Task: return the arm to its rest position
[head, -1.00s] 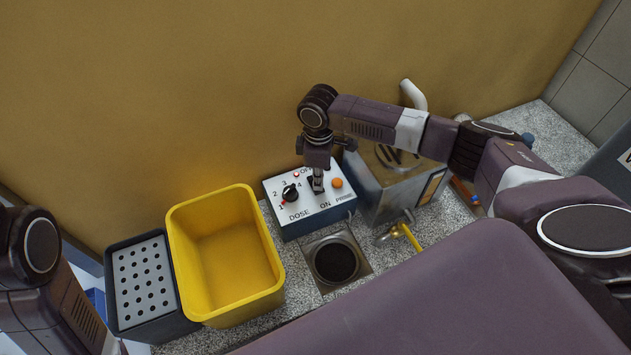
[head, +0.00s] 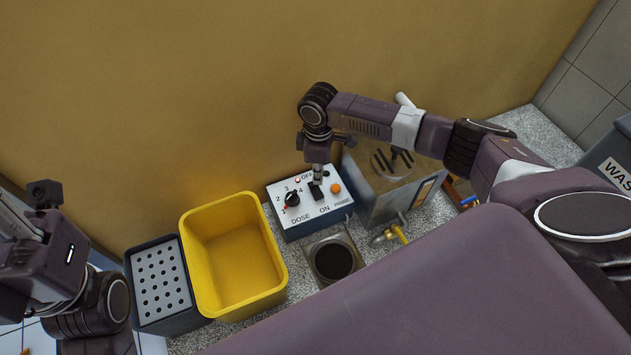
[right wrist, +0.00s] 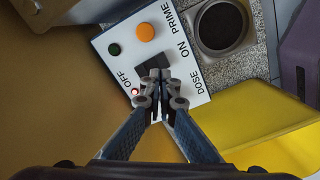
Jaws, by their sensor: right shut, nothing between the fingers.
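My right arm reaches in from the right in the head view. Its gripper (head: 318,180) points down over the dosing control box (head: 292,228). In the right wrist view the fingers (right wrist: 158,78) are together and empty. They overlap the black rocker switch (right wrist: 150,66) between OFF and ON; I cannot tell whether they touch it. A small red lamp (right wrist: 135,91) glows beside OFF. My left arm (head: 75,265) shows at the left edge of the head view. Its fingers cannot be made out.
A yellow tub (head: 205,300) and a grey bin with a perforated top (head: 162,282) stand left of the box. A metal machine (head: 375,195) with a yellow-handled tap (head: 397,233) stands at right. A round drain (head: 334,260) lies in front. The wall is behind.

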